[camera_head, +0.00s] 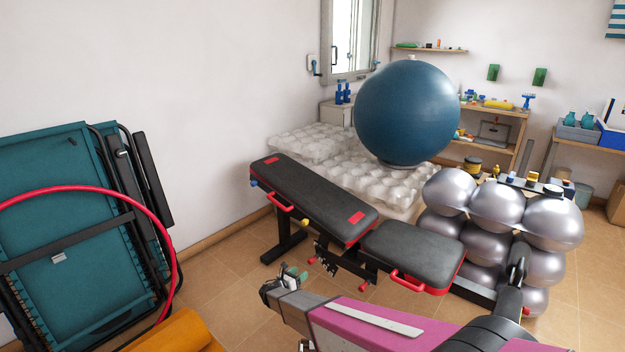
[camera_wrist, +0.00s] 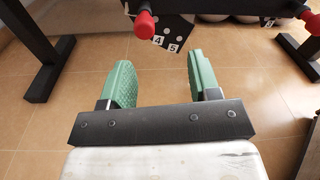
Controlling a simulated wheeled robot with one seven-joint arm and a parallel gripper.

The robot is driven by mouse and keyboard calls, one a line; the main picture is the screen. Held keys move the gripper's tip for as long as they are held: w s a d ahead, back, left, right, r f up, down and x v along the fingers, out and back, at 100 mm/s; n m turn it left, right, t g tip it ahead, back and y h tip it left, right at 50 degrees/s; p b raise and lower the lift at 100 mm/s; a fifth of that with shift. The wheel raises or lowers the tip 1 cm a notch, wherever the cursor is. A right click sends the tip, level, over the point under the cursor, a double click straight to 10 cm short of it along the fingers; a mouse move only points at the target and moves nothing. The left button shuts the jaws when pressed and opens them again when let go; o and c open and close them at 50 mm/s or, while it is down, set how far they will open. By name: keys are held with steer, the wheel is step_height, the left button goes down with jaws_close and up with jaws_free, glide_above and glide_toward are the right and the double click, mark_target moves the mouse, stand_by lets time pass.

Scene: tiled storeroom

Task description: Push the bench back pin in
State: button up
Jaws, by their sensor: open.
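The bench has a long black back pad (camera_head: 312,198) with red trim and a shorter seat pad (camera_head: 412,255). Under the pads are a yellow knob (camera_head: 305,222) and small red knobs (camera_head: 312,260). In the wrist view, a red-capped pin (camera_wrist: 145,24) stands at a dark plate (camera_wrist: 178,30) with white dots and the numbers 4 and 5. How deep the pin sits cannot be told. My gripper (camera_head: 289,276) is in front of the bench, below pad height. Its green fingers (camera_wrist: 159,65) are open and empty, apart from the red pin, which is beyond them.
A second red knob (camera_wrist: 311,18) and dark bench legs (camera_wrist: 52,65) flank the wrist view. A folded teal table (camera_head: 75,230) with a red hoop leans on the left. Silver balls (camera_head: 497,207) stand right of the bench, a blue ball (camera_head: 407,110) behind.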

steer(key=s+d+r+m+g+y, duration=0.1)
steer(key=s+d+r+m+g, duration=0.3)
steer(key=d, duration=0.3)
steer(key=s+d+r+m+g, duration=0.3)
steer(key=d+m, duration=0.3)
steer(key=d, duration=0.1)
steer(key=s+d+r+m+g+y, duration=0.1)
steer(key=s+d+r+m+g, duration=0.3)
steer(key=d, duration=0.4)
steer(key=s+d+r+m+g+y, duration=0.1)
steer(key=s+d+r+m+y, duration=0.2)
steer(key=s+r+m+y, duration=0.35)
steer(key=s+d+r+m+g+y, duration=0.1)
steer(key=s+d+r+m+y, duration=0.2)
steer(key=s+r+m, duration=0.45)
steer(key=w+a+f+n+h, duration=0.3)
steer(key=w+f+n+h, duration=0.25)
steer(key=w+f, duration=0.5)
steer(key=n+t+h, duration=0.5)
steer(key=n+t, duration=0.9)
steer(key=n, duration=0.4)
glide_toward(309, 262)
steer(key=x, duration=1.1)
steer(key=shift+w+d, duration=0.15)
steer(key=shift+d, duration=0.05)
